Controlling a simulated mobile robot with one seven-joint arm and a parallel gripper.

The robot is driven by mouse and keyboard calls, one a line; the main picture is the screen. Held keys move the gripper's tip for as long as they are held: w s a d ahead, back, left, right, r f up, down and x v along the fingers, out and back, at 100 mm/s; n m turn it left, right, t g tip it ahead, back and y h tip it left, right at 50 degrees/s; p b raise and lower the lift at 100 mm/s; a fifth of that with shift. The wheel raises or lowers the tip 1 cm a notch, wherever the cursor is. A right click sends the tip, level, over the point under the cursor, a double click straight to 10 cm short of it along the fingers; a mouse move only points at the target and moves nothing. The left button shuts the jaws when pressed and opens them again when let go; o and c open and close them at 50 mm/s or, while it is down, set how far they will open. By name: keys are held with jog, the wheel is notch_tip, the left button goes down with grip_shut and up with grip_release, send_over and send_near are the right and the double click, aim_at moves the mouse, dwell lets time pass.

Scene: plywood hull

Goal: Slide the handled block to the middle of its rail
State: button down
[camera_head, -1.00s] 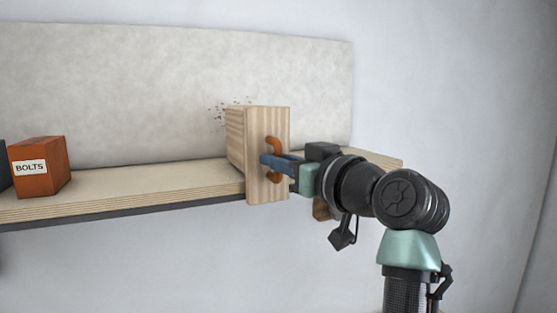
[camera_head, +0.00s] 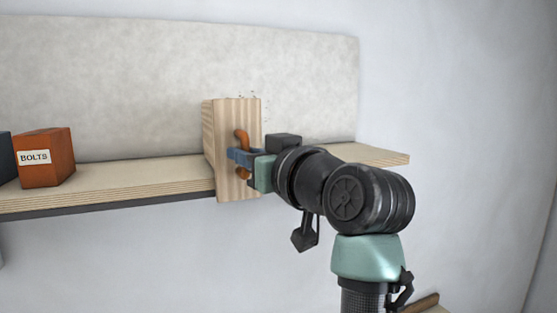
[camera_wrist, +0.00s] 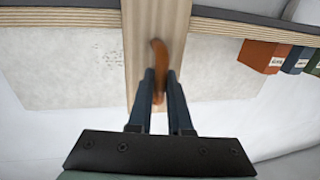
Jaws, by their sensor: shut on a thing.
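The handled block (camera_head: 232,185) is an upright pale wooden block at the front of a plywood shelf, which appears to be its rail (camera_head: 120,186). An orange curved handle (camera_head: 241,139) stands on its front face. My gripper (camera_head: 236,156) has its blue fingers shut on the handle. In the wrist view the fingers (camera_wrist: 158,80) lie on both sides of the handle (camera_wrist: 159,55), with the block (camera_wrist: 140,30) behind it. The part of the shelf behind the block and my wrist is hidden.
An orange box labelled BOLTS (camera_head: 48,158) stands on the shelf left of the block, with a dark box (camera_head: 6,158) beside it. The shelf between the BOLTS box and the block is clear. A grey panel (camera_head: 140,85) backs the shelf.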

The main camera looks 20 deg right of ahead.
jog(key=a+b, duration=0.1)
jog(key=a, duration=1.3)
jog(key=shift+s, duration=0.3)
jog(key=shift+r, duration=0.1)
jog(key=c, duration=0.8)
grip_release()
jog(key=shift+c, duration=0.2)
jog(key=b+v, duration=0.7)
jog(key=v, duration=0.6)
jog(key=shift+w+d, duration=0.1)
